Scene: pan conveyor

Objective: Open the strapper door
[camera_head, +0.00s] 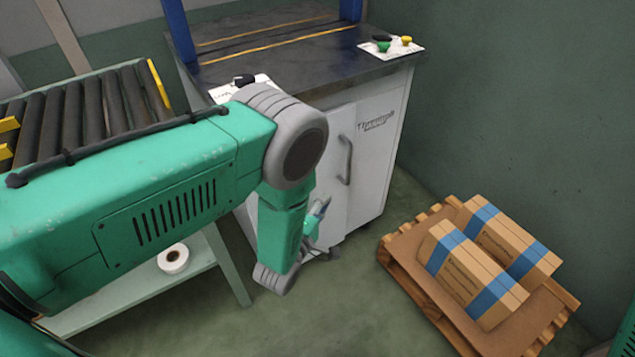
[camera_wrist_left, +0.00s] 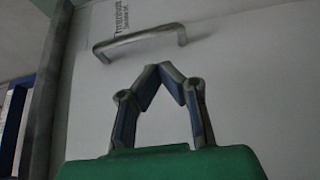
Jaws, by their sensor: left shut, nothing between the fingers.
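The strapper (camera_head: 300,50) is a white cabinet with a dark top. Its white door (camera_head: 368,190) carries a grey bar handle (camera_head: 346,160) and dark lettering. In the left wrist view the handle (camera_wrist_left: 140,41) lies ahead of the fingertips, with a gap between them. My left gripper (camera_head: 322,208) is low in front of the cabinet, below the handle and partly hidden by my own arm. In the left wrist view its fingertips (camera_wrist_left: 158,68) meet, with nothing between them. The door looks closed, though my arm hides part of the cabinet front. My right gripper does not show.
A roller conveyor (camera_head: 75,115) stands at the left, with a white tape roll (camera_head: 173,259) on a shelf below. A wooden pallet (camera_head: 430,312) with blue-strapped boxes (camera_head: 470,275) is on the floor at right. Green floor is clear between cabinet and pallet.

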